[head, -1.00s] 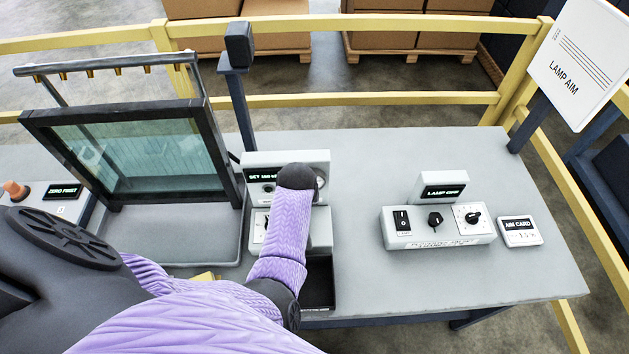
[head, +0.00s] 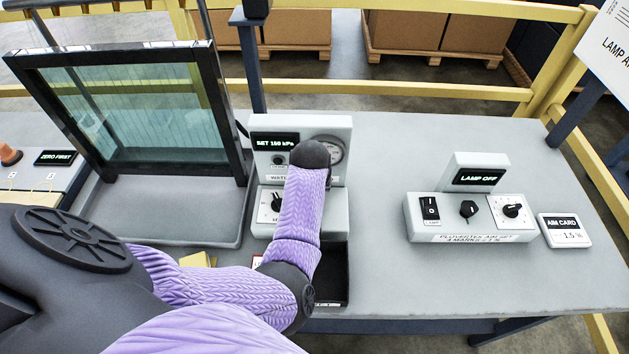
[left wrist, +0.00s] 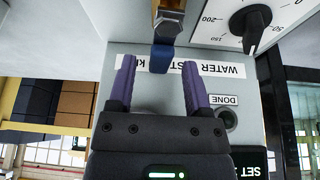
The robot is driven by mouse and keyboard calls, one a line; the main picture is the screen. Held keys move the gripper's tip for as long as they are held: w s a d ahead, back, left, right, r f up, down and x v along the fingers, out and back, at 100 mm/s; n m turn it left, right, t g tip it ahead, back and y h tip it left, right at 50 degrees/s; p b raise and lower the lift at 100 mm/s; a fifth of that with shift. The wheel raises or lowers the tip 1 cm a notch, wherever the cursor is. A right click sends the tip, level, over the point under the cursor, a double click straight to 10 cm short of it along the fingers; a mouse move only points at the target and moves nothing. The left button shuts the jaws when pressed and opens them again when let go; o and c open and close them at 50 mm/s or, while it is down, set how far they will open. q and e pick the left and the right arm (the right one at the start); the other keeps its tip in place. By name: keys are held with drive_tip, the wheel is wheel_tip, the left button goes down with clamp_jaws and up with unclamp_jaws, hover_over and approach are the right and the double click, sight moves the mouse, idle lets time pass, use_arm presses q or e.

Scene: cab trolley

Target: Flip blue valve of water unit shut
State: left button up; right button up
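In the left wrist view, which is upside down, the valve's blue handle (left wrist: 161,58) hangs from a brass-coloured stem. My left gripper (left wrist: 158,64) is open, with its two purple fingers on either side of the blue tip and a gap visible on each side. My right gripper is not in view.
A framed glass panel (head: 135,118) stands on a tray to the left. A lamp control box (head: 470,232) reading "LAMP OFF" and an aim card (head: 564,230) lie to the right. A dark open bin (head: 334,285) is below the unit. The table between unit and lamp box is clear.

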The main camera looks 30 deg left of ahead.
use_arm(q)
clamp_jaws()
